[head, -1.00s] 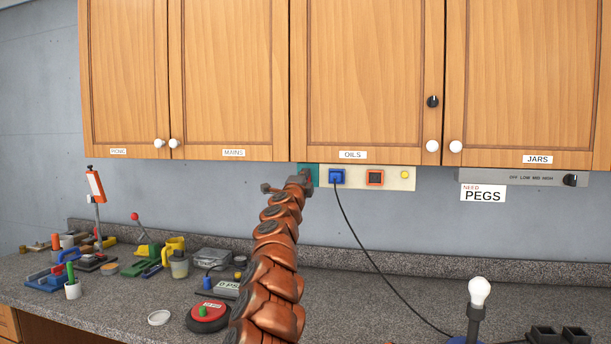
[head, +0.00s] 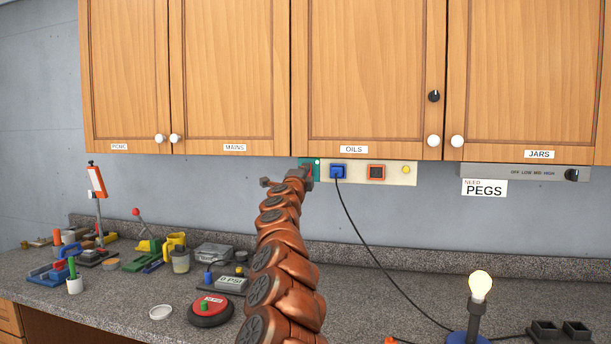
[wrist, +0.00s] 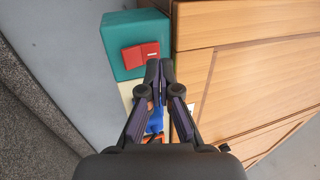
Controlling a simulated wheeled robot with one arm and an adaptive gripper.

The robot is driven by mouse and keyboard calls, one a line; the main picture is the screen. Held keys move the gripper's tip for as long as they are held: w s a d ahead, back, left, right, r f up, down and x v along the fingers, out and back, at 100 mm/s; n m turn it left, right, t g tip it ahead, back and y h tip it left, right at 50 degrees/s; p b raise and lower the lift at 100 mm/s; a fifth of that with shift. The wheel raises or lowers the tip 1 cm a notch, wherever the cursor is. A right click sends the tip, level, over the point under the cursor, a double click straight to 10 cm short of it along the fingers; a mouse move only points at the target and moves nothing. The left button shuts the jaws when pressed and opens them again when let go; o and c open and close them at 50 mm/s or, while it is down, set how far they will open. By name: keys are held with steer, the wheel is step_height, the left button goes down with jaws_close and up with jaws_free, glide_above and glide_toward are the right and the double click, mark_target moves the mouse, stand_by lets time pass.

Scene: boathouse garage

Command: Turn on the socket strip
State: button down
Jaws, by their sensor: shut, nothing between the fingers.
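The socket strip (head: 392,174) is a cream panel under the wall cabinets with a teal end block (wrist: 119,33). A red rocker switch (wrist: 140,56) sits on the teal block, tilted in the wrist view. A small pale light shows on the teal block in the head view.
Wooden cabinets (head: 370,75) hang just above the strip. A grey control bar (head: 525,172) and a PEGS sign (head: 485,188) are to the right. The counter (head: 380,290) below holds tools and a round black-and-red device (head: 210,310) at left; its middle is largely clear.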

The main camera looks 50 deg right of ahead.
steer(key=s+a+b, duration=0.4)
steer(key=a, duration=0.6)
steer(key=shift+a, duration=0.4)
steer(key=shift+s, duration=0.1)
stand_by(0.7)
